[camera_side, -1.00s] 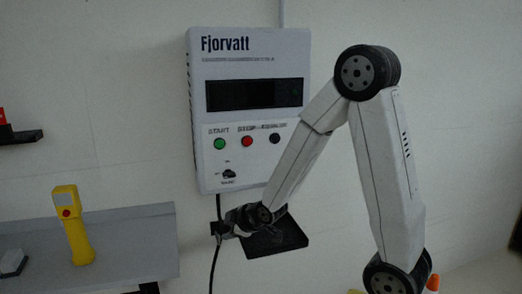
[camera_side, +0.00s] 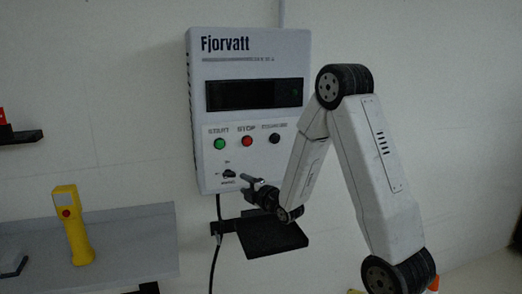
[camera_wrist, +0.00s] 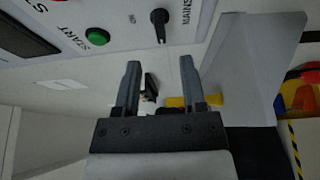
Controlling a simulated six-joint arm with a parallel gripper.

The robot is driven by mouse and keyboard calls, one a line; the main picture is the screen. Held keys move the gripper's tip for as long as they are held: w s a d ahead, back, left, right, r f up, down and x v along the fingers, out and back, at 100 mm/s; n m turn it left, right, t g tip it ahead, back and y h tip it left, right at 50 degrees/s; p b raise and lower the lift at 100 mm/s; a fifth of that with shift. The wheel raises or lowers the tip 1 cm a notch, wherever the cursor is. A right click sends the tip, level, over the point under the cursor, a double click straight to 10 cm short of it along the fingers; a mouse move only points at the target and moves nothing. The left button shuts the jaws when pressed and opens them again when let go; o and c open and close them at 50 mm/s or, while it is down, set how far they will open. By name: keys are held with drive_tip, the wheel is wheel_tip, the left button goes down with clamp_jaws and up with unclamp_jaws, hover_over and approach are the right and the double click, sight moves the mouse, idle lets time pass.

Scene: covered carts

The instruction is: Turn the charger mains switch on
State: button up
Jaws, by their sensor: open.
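The charger (camera_side: 290,58) is a white wall box marked Fjorvatt. Its mains switch (camera_side: 229,174) is a small black knob low on the front, below the green start button (camera_side: 219,144). In the wrist view the switch (camera_wrist: 160,22) has a narrow black handle pointing down the picture, beside the MAINS label; I cannot tell its setting. My gripper (camera_side: 252,183) is just right of and slightly below the switch in the side view. In the wrist view my gripper (camera_wrist: 160,65) is open and empty, its fingers pointing toward the panel, apart from the switch.
A red stop button (camera_side: 247,141) and a black button (camera_side: 275,138) sit above the switch. A black bracket shelf (camera_side: 275,240) and a cable (camera_side: 214,262) are below the box. A grey shelf (camera_side: 130,240) at left holds a yellow device (camera_side: 74,225).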

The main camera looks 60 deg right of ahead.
sight(231, 176)
drive_tip(key=shift+w, duration=0.15)
drive_tip(key=shift+x, duration=3.75)
clamp_jaws()
